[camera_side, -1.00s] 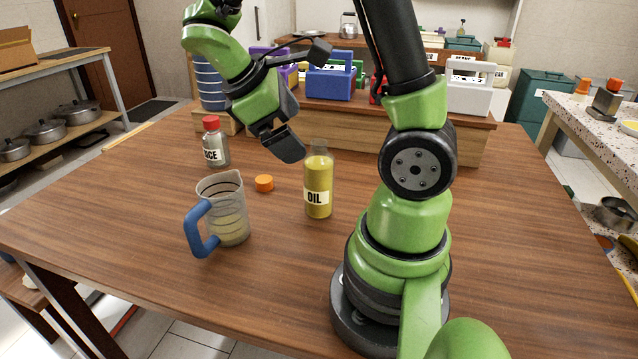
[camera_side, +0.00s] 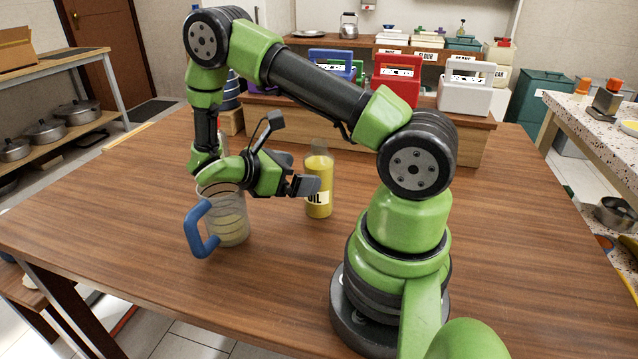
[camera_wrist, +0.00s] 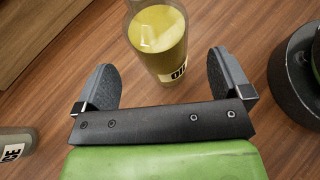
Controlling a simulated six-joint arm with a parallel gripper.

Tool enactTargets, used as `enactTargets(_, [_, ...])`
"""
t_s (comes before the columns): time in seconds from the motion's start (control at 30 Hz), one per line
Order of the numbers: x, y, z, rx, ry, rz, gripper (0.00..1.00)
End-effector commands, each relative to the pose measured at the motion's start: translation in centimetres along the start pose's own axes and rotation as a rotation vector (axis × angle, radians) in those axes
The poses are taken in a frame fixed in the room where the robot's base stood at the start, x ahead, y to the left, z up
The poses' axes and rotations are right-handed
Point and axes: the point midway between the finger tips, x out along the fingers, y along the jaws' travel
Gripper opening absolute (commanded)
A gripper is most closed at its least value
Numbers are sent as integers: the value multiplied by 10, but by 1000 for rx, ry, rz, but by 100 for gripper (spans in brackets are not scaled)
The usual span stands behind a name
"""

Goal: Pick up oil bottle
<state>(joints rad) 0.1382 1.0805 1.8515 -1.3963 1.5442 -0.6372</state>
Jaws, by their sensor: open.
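The oil bottle (camera_side: 319,187) is clear with yellow oil inside and a white OIL label. It stands upright on the wooden table, left of my arm's base. My gripper (camera_side: 306,172) is beside it at the left, turned sideways toward it, and one finger covers part of the bottle. In the wrist view the bottle (camera_wrist: 160,40) is ahead of my gripper (camera_wrist: 168,78), between the lines of its two spread fingers and somewhat beyond them. The gripper is open and holds nothing.
A measuring jug (camera_side: 230,225) with a blue handle stands left of the bottle, close below my forearm. A jar (camera_wrist: 15,143) shows at the wrist view's left edge. Coloured caddies, including a red one (camera_side: 397,80), stand on a wooden shelf behind. The table's front left is clear.

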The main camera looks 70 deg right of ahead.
Motion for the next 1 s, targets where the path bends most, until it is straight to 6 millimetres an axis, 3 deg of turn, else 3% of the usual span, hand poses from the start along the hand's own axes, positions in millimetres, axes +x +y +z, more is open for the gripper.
enactTargets(0.1, [6, 0, -9, -2, -1, -2, 96])
enactTargets(0.4, [50, -1, -7, -1, 1, -3, 96])
enactTargets(0.67, [53, 0, -7, 1, 2, 0, 96])
enactTargets(1.0, [53, 0, -7, 2, 1, -1, 27])
